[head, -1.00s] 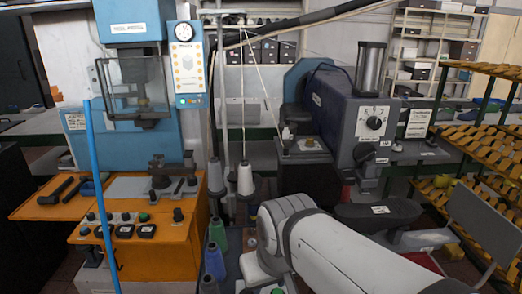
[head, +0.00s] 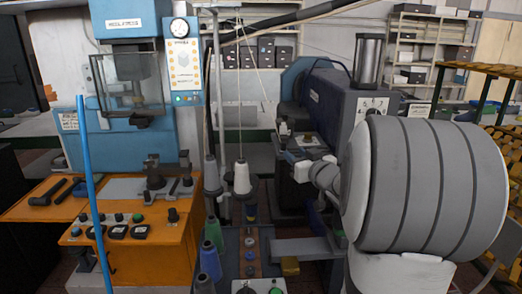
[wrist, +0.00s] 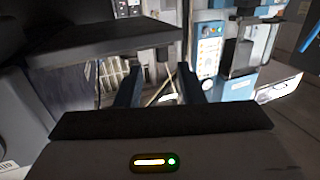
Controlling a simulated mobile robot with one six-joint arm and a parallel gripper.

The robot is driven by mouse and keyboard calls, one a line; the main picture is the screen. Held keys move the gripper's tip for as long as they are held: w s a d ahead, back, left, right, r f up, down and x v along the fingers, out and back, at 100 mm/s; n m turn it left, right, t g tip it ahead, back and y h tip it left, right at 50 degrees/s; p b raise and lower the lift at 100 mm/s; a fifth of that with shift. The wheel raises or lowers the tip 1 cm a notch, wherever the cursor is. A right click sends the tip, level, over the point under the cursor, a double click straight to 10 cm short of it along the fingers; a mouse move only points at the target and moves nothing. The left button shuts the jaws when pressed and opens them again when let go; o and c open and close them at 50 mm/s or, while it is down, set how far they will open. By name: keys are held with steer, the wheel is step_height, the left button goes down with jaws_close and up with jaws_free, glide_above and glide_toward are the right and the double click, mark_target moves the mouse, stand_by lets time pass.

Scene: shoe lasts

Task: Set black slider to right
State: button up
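I cannot pick out the black slider with certainty in either view. In the head view, a blue-grey machine (head: 333,112) stands at centre right, and its front is largely hidden behind my arm. Black knobs and switches sit on the orange control bench (head: 155,246) at the left, but none is clearly a slider. In the wrist view, my gripper (wrist: 159,70) shows two dark fingers spread apart with nothing between them. A dark flat plate (wrist: 100,45) hangs close at the upper left of the fingers.
A blue press (head: 126,52) with a control panel (head: 181,61) stands at the left; the panel also shows in the wrist view (wrist: 210,45). Thread cones (head: 242,178) stand at centre. A blue pole (head: 95,200) rises in front. Shelves (head: 425,55) line the back right.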

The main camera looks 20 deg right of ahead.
mark_target(285, 146)
steer(key=shift+w+d+y, duration=0.1)
steer(key=shift+w+y, duration=0.05)
steer(key=shift+y, duration=0.25)
steer(key=w, duration=0.2)
steer(key=w+p, duration=0.1)
steer(key=w, duration=0.2)
steer(key=w+a, duration=0.1)
steer(key=w, duration=0.1)
steer(key=shift+w+p, duration=0.3)
steer(key=shift+p, duration=0.05)
steer(key=shift+c, duration=0.3)
jaws_close()
